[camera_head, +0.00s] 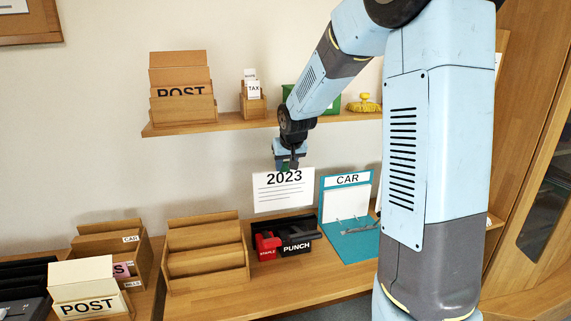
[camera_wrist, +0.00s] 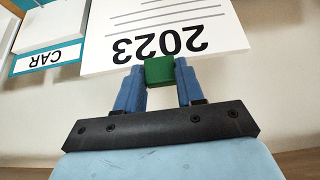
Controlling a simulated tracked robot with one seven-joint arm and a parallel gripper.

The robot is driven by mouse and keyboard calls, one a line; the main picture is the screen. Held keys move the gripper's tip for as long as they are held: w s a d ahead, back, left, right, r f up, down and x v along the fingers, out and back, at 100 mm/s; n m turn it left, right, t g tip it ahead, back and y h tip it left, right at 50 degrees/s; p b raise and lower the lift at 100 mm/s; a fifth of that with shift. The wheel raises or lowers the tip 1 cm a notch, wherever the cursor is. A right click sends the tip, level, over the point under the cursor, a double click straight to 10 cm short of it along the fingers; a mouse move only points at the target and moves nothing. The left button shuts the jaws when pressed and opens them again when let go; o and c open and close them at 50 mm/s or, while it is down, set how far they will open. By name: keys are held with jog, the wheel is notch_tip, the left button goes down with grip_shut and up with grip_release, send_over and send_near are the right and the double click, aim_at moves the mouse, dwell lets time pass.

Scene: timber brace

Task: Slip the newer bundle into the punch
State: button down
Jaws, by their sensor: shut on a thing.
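A white bundle (camera_head: 283,193) marked 2023 hangs from my gripper (camera_head: 287,163), upright above the desk. In the wrist view the same bundle (camera_wrist: 165,28) shows with a green block (camera_wrist: 159,71) at its edge. My gripper (camera_wrist: 160,82) has its blue fingers shut on that green block. The black punch (camera_head: 297,239), labelled PUNCH, stands on the desk below the bundle, with a gap between them. No other dated bundle can be made out.
A red stapler (camera_head: 267,245) stands just left of the punch. A teal CAR binder (camera_head: 347,215) stands open on its right. An empty wooden rack (camera_head: 206,252) is to the left. A shelf (camera_head: 230,124) with POST and TAX boxes runs above.

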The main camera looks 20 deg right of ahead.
send_over(285, 198)
jog(key=s, duration=0.1)
jog(key=shift+s+f, duration=0.15)
jog(key=shift+f, duration=2.2)
jog(key=shift+f, duration=3.3)
jog(key=c, duration=0.6)
grip_release()
jog(key=shift+o, duration=0.3)
jog(key=o, duration=0.4)
